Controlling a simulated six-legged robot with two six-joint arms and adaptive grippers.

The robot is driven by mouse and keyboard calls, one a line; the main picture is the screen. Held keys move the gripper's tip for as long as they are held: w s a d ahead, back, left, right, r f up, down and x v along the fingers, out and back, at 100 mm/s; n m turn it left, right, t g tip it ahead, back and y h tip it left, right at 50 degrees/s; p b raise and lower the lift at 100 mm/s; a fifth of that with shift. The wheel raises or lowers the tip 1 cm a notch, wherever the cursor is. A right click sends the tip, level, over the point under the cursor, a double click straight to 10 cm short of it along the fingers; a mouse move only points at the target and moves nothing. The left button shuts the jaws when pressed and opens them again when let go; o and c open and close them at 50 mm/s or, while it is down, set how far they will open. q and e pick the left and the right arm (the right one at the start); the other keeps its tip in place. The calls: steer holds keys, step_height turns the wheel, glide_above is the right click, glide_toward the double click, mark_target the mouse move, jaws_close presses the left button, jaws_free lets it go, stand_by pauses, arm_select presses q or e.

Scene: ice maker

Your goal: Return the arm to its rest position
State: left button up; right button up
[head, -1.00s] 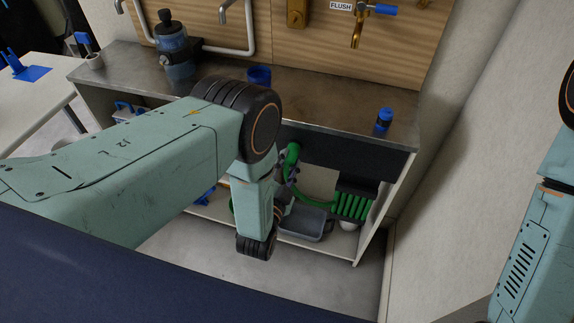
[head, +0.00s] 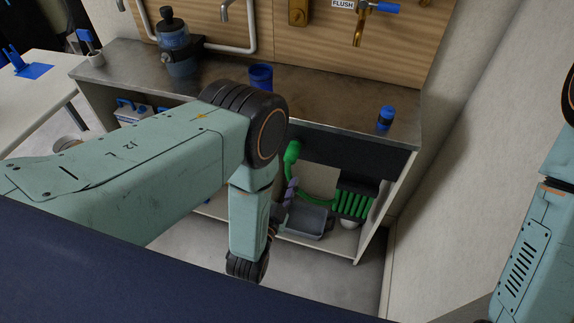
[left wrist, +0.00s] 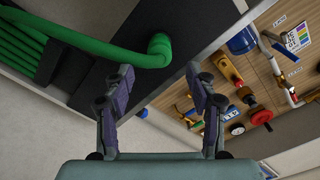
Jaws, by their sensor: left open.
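My left arm comes in from the left in the head view, its elbow in front of the metal counter and its forearm hanging down. My left gripper (left wrist: 163,92) shows in the left wrist view, with its two dark fingers spread apart and nothing between them. In the head view the gripper is mostly hidden behind the forearm; one purple-grey finger (head: 290,192) shows to its right. A green hose (head: 318,198) is just beyond it, and it also shows in the left wrist view (left wrist: 110,50). My right arm shows at the right edge, but its gripper is out of view.
The metal counter (head: 330,108) holds a blue cup (head: 261,77), a small blue-capped bottle (head: 385,118) and a clear container (head: 175,50). A grey tray (head: 307,221) sits on the lower shelf. Taps hang on the wooden panel. Bare floor (head: 325,275) lies in front.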

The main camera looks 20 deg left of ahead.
arm_select(q)
steer(key=shift+s, duration=1)
steer(key=shift+a+f, duration=0.1)
steer(key=s+a+f+n+g+y, duration=0.1)
steer(key=s+a+f+n+g, duration=0.4)
steer(key=s+a+f+g, duration=0.3)
steer(key=s+r+n+g, duration=0.2)
steer(key=s+g, duration=0.3)
steer(key=s, duration=0.5)
steer(key=s+r+n+g, duration=0.1)
steer(key=s+g, duration=0.4)
steer(key=s, duration=0.5)
steer(key=shift+s+a+r+n, duration=0.2)
steer(key=shift+r+n, duration=0.15)
steer(key=shift+n, duration=0.55)
